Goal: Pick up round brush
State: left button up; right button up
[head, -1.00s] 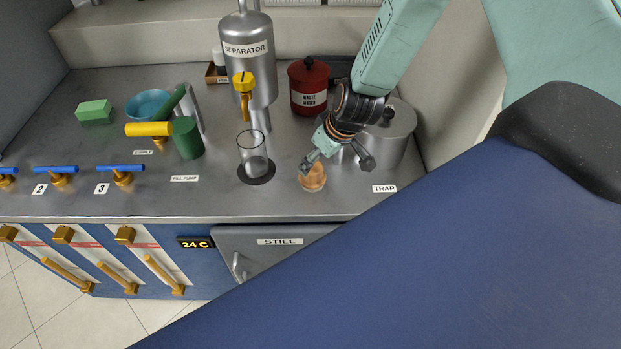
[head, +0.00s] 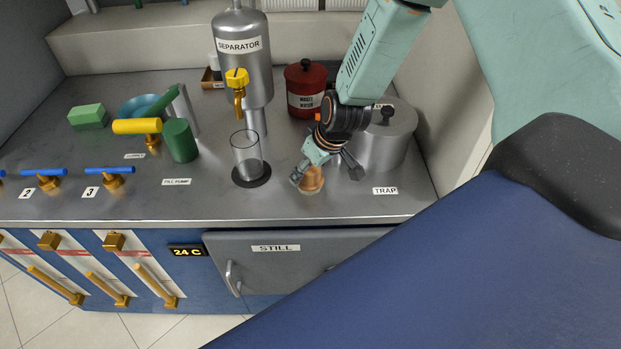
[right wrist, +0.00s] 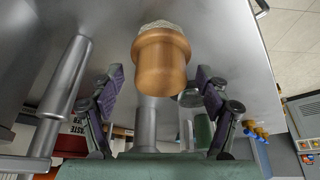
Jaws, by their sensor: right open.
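The round brush (head: 312,180) is a short orange-brown wooden piece standing on the steel counter, left of the TRAP label. In the right wrist view the brush (right wrist: 160,62) shows its smooth wooden handle toward me and pale bristles at the far end, against the counter. My right gripper (head: 326,174) is open above and around it in the head view, partly hiding it. In the wrist view the right gripper's fingers (right wrist: 160,88) stand apart on either side of the handle's near end, with gaps visible. My left gripper is not in view.
A glass beaker (head: 247,160) stands left of the brush under the separator (head: 243,60). The grey trap pot (head: 390,145) is close behind on the right; the red waste water can (head: 305,95) is farther back. The counter's front edge (head: 290,222) is near.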

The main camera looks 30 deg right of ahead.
jog(key=shift+w+a+f, duration=0.1)
jog(key=shift+w+a, duration=0.05)
jog(key=shift+w, duration=0.05)
jog(key=c, duration=0.4)
jog(key=shift+s, duration=0.15)
jog(key=c, duration=0.9)
jog(key=shift+r, duration=0.2)
